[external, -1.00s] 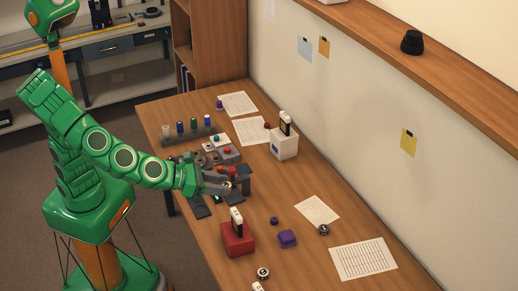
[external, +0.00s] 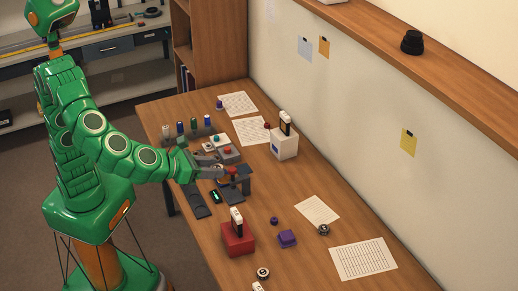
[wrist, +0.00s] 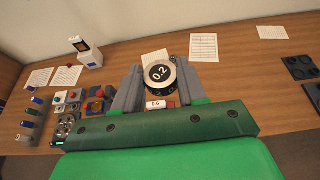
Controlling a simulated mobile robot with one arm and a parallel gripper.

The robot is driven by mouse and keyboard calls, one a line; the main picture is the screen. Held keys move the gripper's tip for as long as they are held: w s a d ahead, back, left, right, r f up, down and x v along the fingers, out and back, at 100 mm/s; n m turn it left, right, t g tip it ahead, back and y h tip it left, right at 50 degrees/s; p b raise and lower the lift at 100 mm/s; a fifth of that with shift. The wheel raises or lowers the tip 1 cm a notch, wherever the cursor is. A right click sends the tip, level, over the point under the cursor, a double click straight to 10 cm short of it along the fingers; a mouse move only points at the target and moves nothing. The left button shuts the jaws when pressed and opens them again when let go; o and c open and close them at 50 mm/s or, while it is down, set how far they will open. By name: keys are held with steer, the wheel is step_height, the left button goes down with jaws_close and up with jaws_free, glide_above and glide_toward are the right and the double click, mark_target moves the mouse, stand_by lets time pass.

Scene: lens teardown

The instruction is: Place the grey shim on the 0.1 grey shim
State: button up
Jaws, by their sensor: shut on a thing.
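My gripper (external: 222,171) is over the workbench, near the dark stand with a red top. In the wrist view its two fingers (wrist: 156,80) are shut on a round grey shim (wrist: 160,74), with 0.2 on its dark face. The shim is too small to make out in the external view. Several small ring-like parts (wrist: 65,121) lie at left in the wrist view. I cannot read any marks on them, so I cannot tell which is the 0.1 grey shim.
A row of coloured-top vials (external: 193,126) stands beyond my gripper. A white cube block (external: 284,146) stands behind, and a red block (external: 237,240) in front.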

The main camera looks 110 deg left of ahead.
step_height(320, 180, down, 25)
glide_above(259, 274)
steer(key=s, duration=0.2)
steer(key=f, duration=0.8)
steer(key=shift+w+f, duration=0.15)
steer(key=shift+w, duration=0.05)
steer(key=shift+w+f, duration=0.4)
steer(key=shift+f, duration=0.2)
steer(key=shift+w+f, duration=0.35)
steer(key=shift+f, duration=1.4)
steer(key=shift+f, duration=0.1)
steer(key=o, duration=1)
steer(key=shift+o, duration=0.2)
